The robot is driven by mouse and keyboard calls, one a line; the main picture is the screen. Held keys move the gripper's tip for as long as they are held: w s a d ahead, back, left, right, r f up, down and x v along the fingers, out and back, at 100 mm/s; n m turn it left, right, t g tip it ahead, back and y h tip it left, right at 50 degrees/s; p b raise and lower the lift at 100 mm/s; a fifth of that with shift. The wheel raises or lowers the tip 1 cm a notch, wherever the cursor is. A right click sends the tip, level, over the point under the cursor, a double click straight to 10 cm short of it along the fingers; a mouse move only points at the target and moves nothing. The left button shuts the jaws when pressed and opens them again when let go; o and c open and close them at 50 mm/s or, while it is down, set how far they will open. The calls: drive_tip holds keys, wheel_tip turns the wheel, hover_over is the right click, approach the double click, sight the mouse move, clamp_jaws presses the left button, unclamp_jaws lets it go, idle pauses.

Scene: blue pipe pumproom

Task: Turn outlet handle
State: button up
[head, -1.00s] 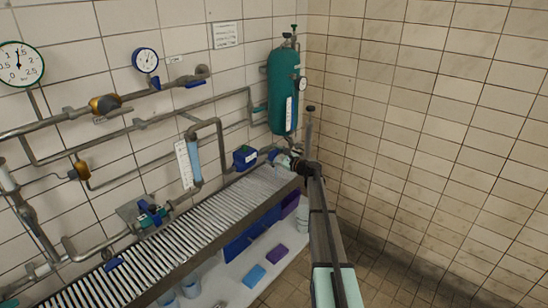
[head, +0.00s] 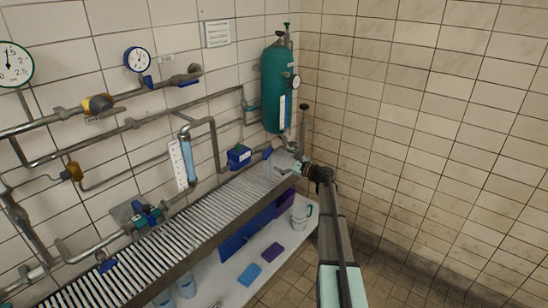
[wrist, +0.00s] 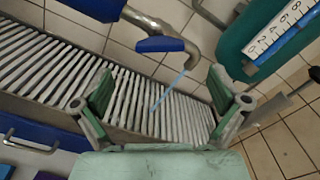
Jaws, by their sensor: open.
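The outlet handle (wrist: 160,45) is a blue lever on a grey pipe spout, seen at the top centre of the wrist view. In the head view the blue handle (head: 267,153) sits at the right end of the pipework, below the green tank. My gripper (wrist: 158,85) is open and empty, its two pale green fingers spread wide over the slatted rack. The handle lies beyond the fingertips, apart from them. A thin light-blue stream (wrist: 168,90) runs down from the spout. In the head view my gripper (head: 298,167) is small and partly hidden by my arm.
The slatted metal rack (head: 185,215) runs along the wall under the pipes. The green tank (head: 277,90) hangs in the corner, and its scale strip (wrist: 280,28) is close on the right in the wrist view. A blue box (head: 238,157) stands left of the handle.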

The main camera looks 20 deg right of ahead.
drive_tip(key=shift+v, duration=1.65)
drive_tip(key=s+a+f+n+g+h, duration=0.1)
drive_tip(key=s+a+f+n+g, duration=0.4)
drive_tip(key=s+a+f, duration=0.45)
drive_tip(key=s+a+f+n+g, duration=0.4)
drive_tip(key=s+a+f+n, duration=0.15)
drive_tip(key=s+f, duration=0.6)
drive_tip(key=s+a+f+n+g+h, duration=0.1)
drive_tip(key=s+a+f+n+g, duration=0.35)
drive_tip(key=s+a+f, duration=0.5)
drive_tip(key=s+a+f+n+g+h, duration=0.2)
drive_tip(key=s+a+f+n+g, duration=0.1)
drive_tip(key=s, duration=1)
drive_tip(key=s+a+f+n+g+h, duration=0.2)
drive_tip(key=s+a+f+n+g, duration=0.1)
drive_tip(key=s, duration=1)
drive_tip(key=s+a+f+n+g+h, duration=0.2)
drive_tip(key=s+a+f+n+g, duration=0.1)
drive_tip(key=s, duration=1.1)
drive_tip(key=shift+a+f, duration=0.7)
drive_tip(key=shift+f, duration=0.2)
